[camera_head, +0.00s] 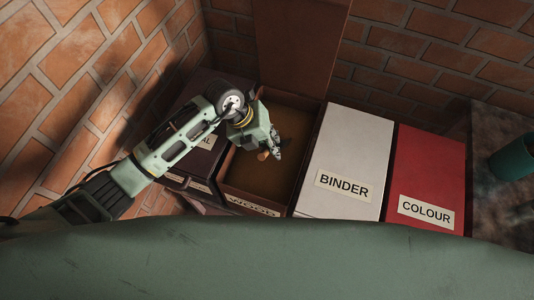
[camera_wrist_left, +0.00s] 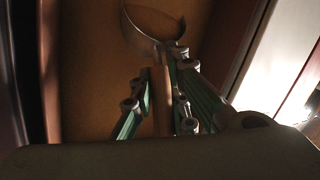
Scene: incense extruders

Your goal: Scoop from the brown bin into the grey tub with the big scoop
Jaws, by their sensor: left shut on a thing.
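The brown bin (camera_head: 283,185) stands open with its lid raised behind it. Its label reads WOOD and is partly cut off by my body. My left gripper (camera_head: 273,147) is over the bin opening, fingers pointing into it. In the left wrist view it is shut on the handle of the big scoop (camera_wrist_left: 162,92). The scoop's curved bowl lies beyond the fingertips, against the brown inside of the bin (camera_wrist_left: 90,70). Whether the bowl holds powder is too dark to tell. Only a small tan part of the scoop (camera_head: 263,155) shows in the head view. No grey tub is in view.
The white BINDER bin (camera_head: 350,140) and red COLOUR bin (camera_head: 430,165) stand closed to the right. A dark bin (camera_head: 195,165) stands to the left, under my arm. A green cup (camera_head: 515,160) sits on the dark worktop (camera_head: 495,120) at far right. Brick walls close in behind and left.

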